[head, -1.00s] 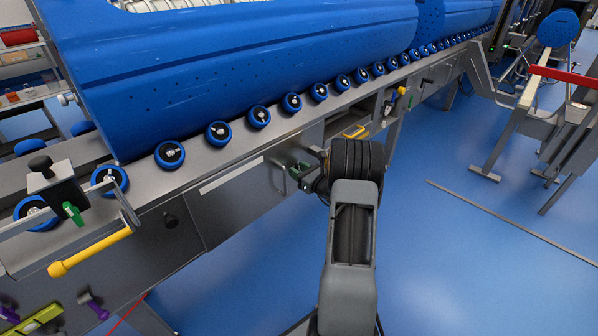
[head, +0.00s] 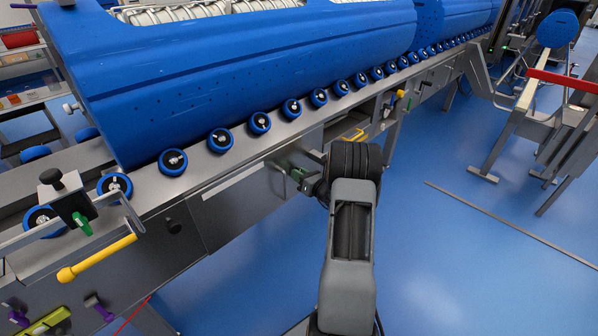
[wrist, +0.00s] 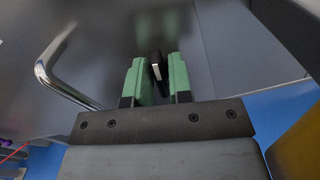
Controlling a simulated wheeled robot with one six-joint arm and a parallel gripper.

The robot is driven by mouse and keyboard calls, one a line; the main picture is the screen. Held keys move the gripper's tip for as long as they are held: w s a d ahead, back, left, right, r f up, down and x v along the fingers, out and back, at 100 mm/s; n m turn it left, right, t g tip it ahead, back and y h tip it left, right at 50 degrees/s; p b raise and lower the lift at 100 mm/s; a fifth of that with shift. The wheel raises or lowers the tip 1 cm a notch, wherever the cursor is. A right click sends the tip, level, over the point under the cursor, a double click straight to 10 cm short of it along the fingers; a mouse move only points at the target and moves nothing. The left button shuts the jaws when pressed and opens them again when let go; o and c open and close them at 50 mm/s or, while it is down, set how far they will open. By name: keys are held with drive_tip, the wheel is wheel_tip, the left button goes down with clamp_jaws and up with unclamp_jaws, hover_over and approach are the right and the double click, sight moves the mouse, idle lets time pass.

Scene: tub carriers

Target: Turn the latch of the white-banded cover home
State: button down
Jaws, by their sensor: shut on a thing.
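My gripper (wrist: 158,82) has two green fingers, shut on a small black latch (wrist: 156,62) with a pale end, standing out from a grey panel. In the head view my gripper (head: 285,172) is at the front face of the long steel machine, below the roller rail. The cover with a white band (head: 233,180) is just left of it. The latch is hidden there, and how far it is turned cannot be told.
A bent steel handle (wrist: 58,72) is close by on the left in the wrist view. A black knob (head: 174,227) and a yellow-gripped lever (head: 98,258) are further left along the machine. A yellow handle (head: 356,136) is to the right. Blue floor is open on the right.

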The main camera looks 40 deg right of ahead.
drive_tip(key=c, duration=1.1)
unclamp_jaws()
drive_tip(key=s+d+p, duration=0.2)
drive_tip(key=s+p, duration=0.1)
drive_tip(key=s, duration=1)
drive_tip(key=shift+s+d, duration=0.2)
drive_tip(key=shift+s, duration=0.1)
